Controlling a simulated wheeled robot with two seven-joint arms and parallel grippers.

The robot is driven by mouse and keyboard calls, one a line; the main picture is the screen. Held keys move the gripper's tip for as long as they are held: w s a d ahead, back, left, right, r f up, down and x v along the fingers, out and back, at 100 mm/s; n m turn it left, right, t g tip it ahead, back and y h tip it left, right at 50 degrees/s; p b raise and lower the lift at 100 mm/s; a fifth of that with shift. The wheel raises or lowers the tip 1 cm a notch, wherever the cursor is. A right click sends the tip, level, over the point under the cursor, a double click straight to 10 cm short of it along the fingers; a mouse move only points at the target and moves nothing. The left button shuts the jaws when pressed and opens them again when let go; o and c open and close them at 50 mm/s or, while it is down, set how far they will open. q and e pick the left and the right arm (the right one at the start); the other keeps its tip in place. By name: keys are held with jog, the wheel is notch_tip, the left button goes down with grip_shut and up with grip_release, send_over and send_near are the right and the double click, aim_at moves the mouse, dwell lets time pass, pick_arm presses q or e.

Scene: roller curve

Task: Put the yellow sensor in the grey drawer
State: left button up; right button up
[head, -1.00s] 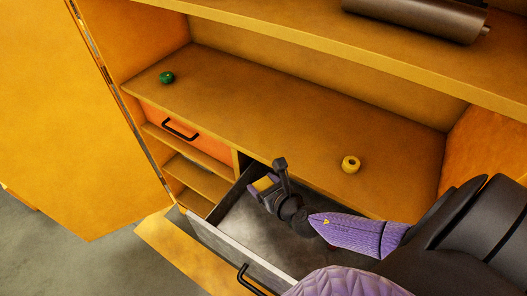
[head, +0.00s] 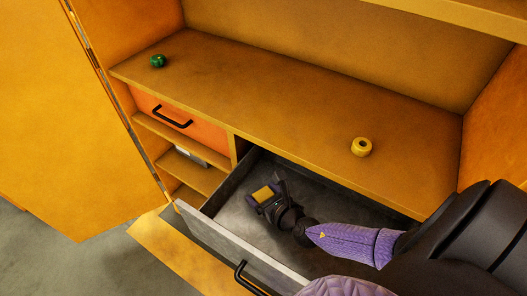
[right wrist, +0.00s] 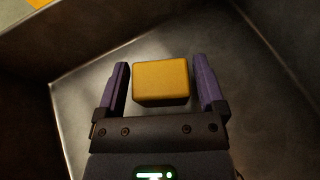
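The yellow sensor, a small box-shaped block (head: 263,193), is inside the open grey drawer (head: 225,236), near its left end. In the right wrist view the sensor (right wrist: 161,82) sits between the two purple fingers of my right gripper (right wrist: 162,85). A gap shows on each side of it, so the fingers are open and apart from it. The right gripper (head: 268,196) reaches down into the drawer in the head view. Whether the sensor's underside touches the drawer floor is hard to tell. My left gripper is not in view.
A round yellow piece with a hole (head: 361,147) and a green piece (head: 158,61) stand on the cabinet shelf above. An orange drawer (head: 182,117) is shut at the left. The cabinet door (head: 60,120) stands open. The grey drawer's floor is otherwise mostly clear.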

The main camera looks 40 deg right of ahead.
jog(key=shift+o, duration=0.4)
jog(key=p+v, duration=0.1)
jog(key=v, duration=0.2)
jog(key=p+v, duration=0.1)
jog(key=v, duration=0.3)
jog(key=shift+r+p, duration=0.3)
jog(key=shift+s, duration=0.2)
